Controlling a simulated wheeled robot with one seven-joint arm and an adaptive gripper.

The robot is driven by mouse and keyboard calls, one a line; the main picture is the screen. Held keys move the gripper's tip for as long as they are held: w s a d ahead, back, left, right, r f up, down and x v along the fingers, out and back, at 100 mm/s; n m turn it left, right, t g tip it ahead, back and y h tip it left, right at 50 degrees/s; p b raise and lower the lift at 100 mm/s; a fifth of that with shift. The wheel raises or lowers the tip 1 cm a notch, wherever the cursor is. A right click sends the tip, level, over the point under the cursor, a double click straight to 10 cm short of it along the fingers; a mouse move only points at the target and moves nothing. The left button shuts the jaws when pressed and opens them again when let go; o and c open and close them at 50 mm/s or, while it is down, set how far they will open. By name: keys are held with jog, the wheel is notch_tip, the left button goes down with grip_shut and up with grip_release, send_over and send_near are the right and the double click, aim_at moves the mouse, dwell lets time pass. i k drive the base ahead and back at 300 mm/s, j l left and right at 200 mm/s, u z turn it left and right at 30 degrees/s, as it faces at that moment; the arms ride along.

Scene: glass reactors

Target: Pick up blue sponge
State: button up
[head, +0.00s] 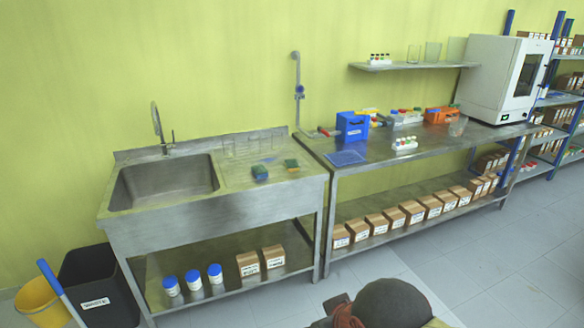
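A blue sponge (260,172), with some green on it, lies on the drainboard (232,180) of the steel sink unit, right of the basin. A second sponge (291,164), green and yellowish, lies just to its right and a little further back, apart from it. The blue sponge looks uncovered from this side. Parts of my arm show at the bottom edge, well in front of the sink unit. The fingers of my gripper cannot be seen.
Clear glassware (262,142) stands behind the sponges. The sink basin (165,186) is left, with a tall faucet (157,126). A workbench (440,140) with a blue box (352,127) adjoins right. A black bin (98,285) and yellow bucket (40,300) stand left. Floor before the bench is clear.

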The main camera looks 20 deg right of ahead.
aim_at(259, 170)
jog(key=i+z, duration=0.1)
jog(key=i, duration=0.4)
jog(key=i+z, duration=0.1)
jog(key=i, duration=0.35)
jog(key=i+j+z, duration=0.1)
jog(key=i, duration=0.4)
jog(key=i+j+z, duration=0.1)
jog(key=i, duration=0.35)
jog(key=i+j+z, duration=0.1)
jog(key=i+j, duration=0.15)
jog(key=i, duration=0.25)
jog(key=i+j+z, duration=0.1)
jog(key=i, duration=0.35)
jog(key=j, duration=0.1)
